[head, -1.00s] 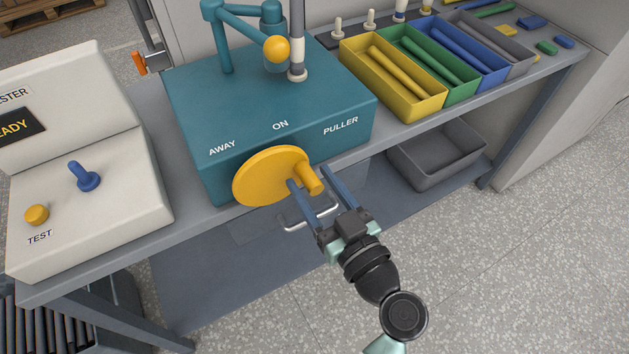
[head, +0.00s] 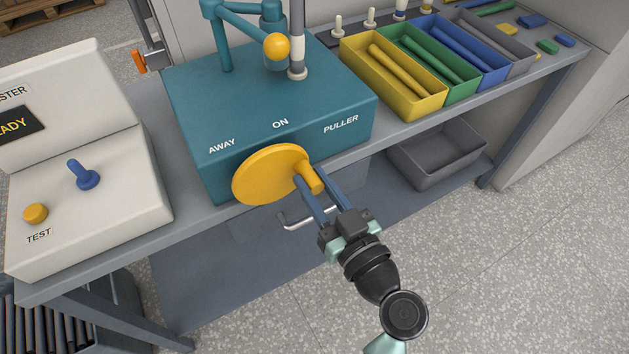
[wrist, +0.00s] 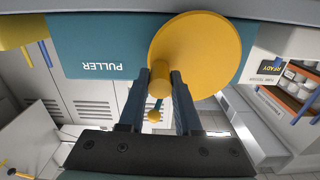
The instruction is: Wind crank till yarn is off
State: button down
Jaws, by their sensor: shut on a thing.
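A yellow disc crank (head: 268,175) is mounted on the front of the teal puller box (head: 262,105). Its yellow handle (head: 315,178) sticks out at the disc's right side. My gripper (head: 309,184) is shut on this handle, one blue finger on each side. In the wrist view the handle (wrist: 159,85) sits between the two dark fingers, with the disc (wrist: 195,55) behind it. A grey tube (head: 297,40) stands upright at the back of the box top, its upper end out of view. I cannot make out yarn on it.
A teal arm with a yellow ball (head: 276,47) stands on the box. Yellow (head: 395,85), green (head: 430,65) and blue (head: 465,50) trays sit at the right. A white tester (head: 90,200) is at the left. A grey bin (head: 435,165) is below.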

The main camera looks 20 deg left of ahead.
jog(key=shift+f+m+b, duration=0.45)
jog(key=shift+f+m, duration=0.05)
jog(key=shift+m, duration=0.4)
jog(key=f+m, duration=0.1)
jog(key=m, duration=0.3)
jog(key=s+a+f+m, duration=0.1)
jog(key=m, duration=0.3)
jog(key=s+f+m, duration=0.1)
jog(key=f+m, duration=0.1)
jog(key=m, duration=0.1)
jog(key=shift+a+m, duration=0.2)
jog(key=shift+m, duration=0.2)
jog(key=m, duration=0.1)
jog(key=m+p, duration=0.1)
jog(key=shift+s+a+f+m+p, duration=0.2)
jog(key=shift+s+a+m+p, duration=0.1)
jog(key=shift+s+a+m, duration=0.1)
jog(key=m, duration=0.1)
jog(key=s+m+p, duration=0.1)
jog(key=shift+a+m+p, duration=0.3)
jog(key=shift+s+a+m+p, duration=0.25)
jog(key=shift+m+p, duration=0.2)
jog(key=shift+m, duration=0.3)
jog(key=shift+s+a+m+p, duration=0.1)
jog(key=shift+s+m+p, duration=0.1)
jog(key=shift+m+p, duration=0.4)
jog(key=shift+s+a+m+p, duration=0.2)
jog(key=shift+s+m+p, duration=0.1)
jog(key=shift+m, duration=0.55)
